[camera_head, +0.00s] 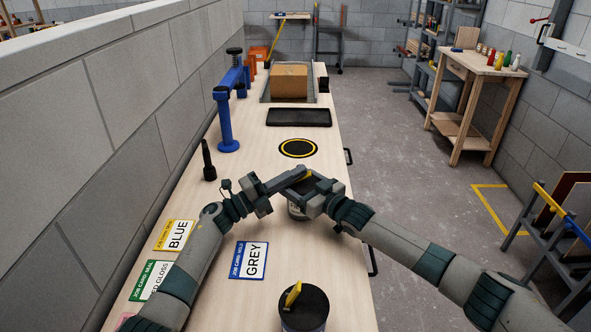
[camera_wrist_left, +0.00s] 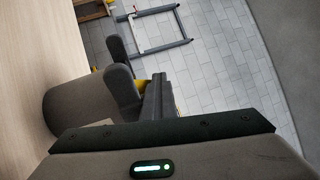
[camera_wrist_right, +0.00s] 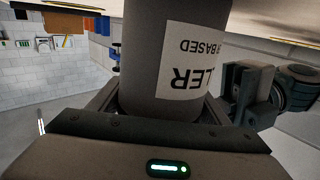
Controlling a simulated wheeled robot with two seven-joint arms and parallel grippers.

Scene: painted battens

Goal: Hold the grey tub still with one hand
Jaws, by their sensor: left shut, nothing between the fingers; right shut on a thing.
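The grey tub (camera_head: 297,213) stands on the bench, mostly hidden under my grippers in the head view. In the right wrist view the grey tub (camera_wrist_right: 165,60) carries a white label with "LLER" and "BASED" legible. My right gripper (camera_head: 308,192) is shut on it, with fingers along both sides. My left gripper (camera_head: 298,174) is shut and empty at the tub's upper part; I cannot tell whether it touches. The tub also shows at the left of the left wrist view (camera_wrist_left: 72,112). A yellow piece (camera_head: 306,175) shows by the left fingertips, partly hidden.
A dark-topped tub (camera_head: 304,306) with a yellow tool (camera_head: 293,294) on it stands at the near edge. Cards reading GREY (camera_head: 251,260) and BLUE (camera_head: 175,236) lie on the bench. A black-yellow disc (camera_head: 297,148), black tray (camera_head: 299,117) and blue stand (camera_head: 226,120) are beyond.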

